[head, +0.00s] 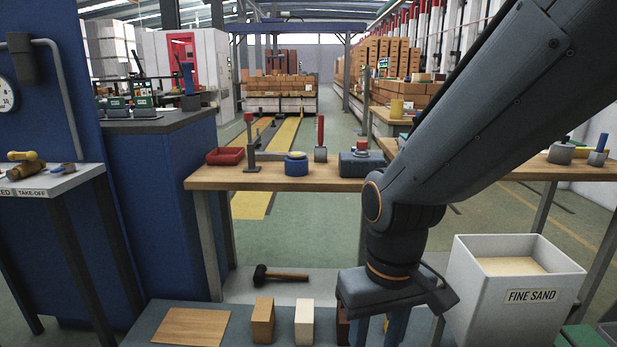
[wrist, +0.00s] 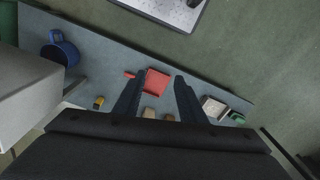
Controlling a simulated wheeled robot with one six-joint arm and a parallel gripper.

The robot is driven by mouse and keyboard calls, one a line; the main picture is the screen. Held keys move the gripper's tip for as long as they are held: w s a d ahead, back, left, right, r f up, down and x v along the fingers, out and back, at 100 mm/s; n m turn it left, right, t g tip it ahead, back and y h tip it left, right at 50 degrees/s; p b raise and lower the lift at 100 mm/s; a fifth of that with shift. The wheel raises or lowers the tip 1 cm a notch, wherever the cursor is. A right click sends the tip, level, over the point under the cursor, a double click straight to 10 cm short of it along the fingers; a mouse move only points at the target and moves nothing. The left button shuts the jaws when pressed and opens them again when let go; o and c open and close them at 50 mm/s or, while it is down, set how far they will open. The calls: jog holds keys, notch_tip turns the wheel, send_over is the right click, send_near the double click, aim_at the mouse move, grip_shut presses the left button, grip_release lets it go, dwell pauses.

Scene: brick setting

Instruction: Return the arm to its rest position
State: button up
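My gripper (head: 380,330) hangs at the end of my dark arm, pointing down over the front bench in the head view. Its lower end runs out of the frame there. In the wrist view its two fingers (wrist: 158,80) stand apart, and nothing is seen clamped between them. A red block (wrist: 157,82) shows in the gap, apparently on the bench below; its height is hard to judge. My arm reaches down from the upper right of the head view.
The grey bench (head: 175,310) carries a wooden board (head: 192,327), a brown block (head: 263,320) and a pale block (head: 304,321). A black mallet (head: 280,273) lies behind. The fine sand bin (head: 490,300) stands close right of my gripper. A blue mug (wrist: 62,48) is near the bin.

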jog(key=s+d+r+m+p, duration=0.1)
jog(key=d+r+m+p, duration=0.1)
jog(key=d+r+p, duration=0.7)
jog(key=shift+s+r+m+p, duration=0.35)
jog(key=shift+r+p, duration=0.55)
jog(key=shift+p, duration=1.25)
jog(key=shift+w+d, duration=0.1)
